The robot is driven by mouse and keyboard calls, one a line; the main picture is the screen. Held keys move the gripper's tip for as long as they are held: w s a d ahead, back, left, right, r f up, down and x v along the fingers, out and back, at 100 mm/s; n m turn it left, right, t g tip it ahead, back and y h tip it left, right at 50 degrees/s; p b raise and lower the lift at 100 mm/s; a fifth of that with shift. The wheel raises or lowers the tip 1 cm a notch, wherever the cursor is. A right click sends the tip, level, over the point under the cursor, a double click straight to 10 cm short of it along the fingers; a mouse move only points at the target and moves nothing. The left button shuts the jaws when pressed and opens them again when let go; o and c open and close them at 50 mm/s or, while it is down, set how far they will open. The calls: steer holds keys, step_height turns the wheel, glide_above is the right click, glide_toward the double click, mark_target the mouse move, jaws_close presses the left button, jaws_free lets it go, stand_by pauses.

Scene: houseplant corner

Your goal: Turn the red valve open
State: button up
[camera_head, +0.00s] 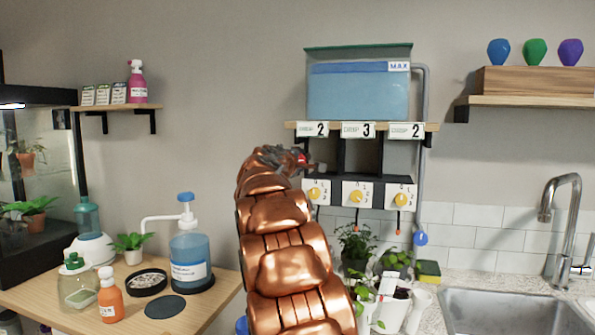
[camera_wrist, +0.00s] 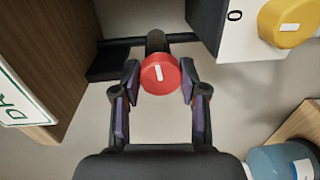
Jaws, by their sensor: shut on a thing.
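The red valve (camera_wrist: 160,74) is a round knob with a white line on its face, at the upper middle of the wrist view. The white line stands almost upright, slightly tilted. My gripper (camera_wrist: 158,84) has one finger on each side of the knob and is shut on it. In the head view the red valve (camera_head: 301,159) shows as a small red spot beside my gripper (camera_head: 300,163), left of the dial panel. My arm hides much of the area around it there.
A blue water tank (camera_head: 357,95) stands on a shelf above several yellow dials (camera_head: 357,196). A yellow dial (camera_wrist: 288,22) is close right of the valve in the wrist view. A pump bottle (camera_head: 190,262) stands on the left table. Potted plants (camera_head: 357,245) stand below the dials.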

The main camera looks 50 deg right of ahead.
steer(key=shift+f+m+b, duration=0.2)
steer(key=shift+m+b, duration=0.3)
steer(key=shift+m, duration=0.1)
steer(key=o, duration=1.1)
steer(key=shift+r, duration=0.15)
steer(key=shift+v, duration=6)
